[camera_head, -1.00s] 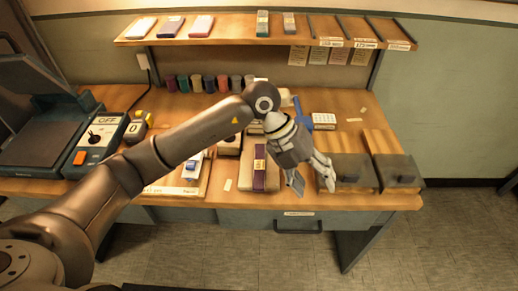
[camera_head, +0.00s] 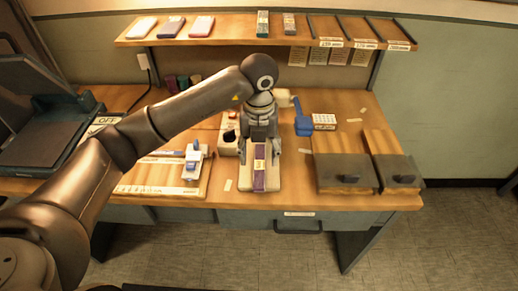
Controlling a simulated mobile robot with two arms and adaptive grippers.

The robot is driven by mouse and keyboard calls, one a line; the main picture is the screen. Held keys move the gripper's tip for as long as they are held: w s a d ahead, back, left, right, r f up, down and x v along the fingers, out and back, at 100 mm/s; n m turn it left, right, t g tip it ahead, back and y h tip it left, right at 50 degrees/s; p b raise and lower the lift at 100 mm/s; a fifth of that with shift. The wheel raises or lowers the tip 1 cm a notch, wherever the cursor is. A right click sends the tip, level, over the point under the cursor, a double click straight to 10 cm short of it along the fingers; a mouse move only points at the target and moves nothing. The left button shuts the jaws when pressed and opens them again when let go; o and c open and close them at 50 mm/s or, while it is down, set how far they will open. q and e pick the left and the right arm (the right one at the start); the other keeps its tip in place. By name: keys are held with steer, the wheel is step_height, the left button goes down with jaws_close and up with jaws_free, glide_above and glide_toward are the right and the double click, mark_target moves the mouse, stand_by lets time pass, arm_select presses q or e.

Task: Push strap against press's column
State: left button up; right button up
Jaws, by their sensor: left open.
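A blue lever (camera_head: 303,122) stands just right of my wrist. The press's column is not clearly visible; my arm and gripper cover that area. My left gripper (camera_head: 259,152) points down over the far part of the strap, open, with one finger on each side. I cannot tell whether the fingers touch it. My right gripper is not in view.
A board with a small blue-and-white device (camera_head: 193,160) lies to the left. A shelf (camera_head: 250,38) runs above the bench. Bare bench shows around the keypad.

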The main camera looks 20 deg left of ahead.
mark_target(259, 179)
arm_select(q)
step_height(259, 179, down, 10)
steer(key=shift+f+p, duration=0.1)
steer(key=shift+p, duration=0.65)
steer(key=c, duration=1.1)
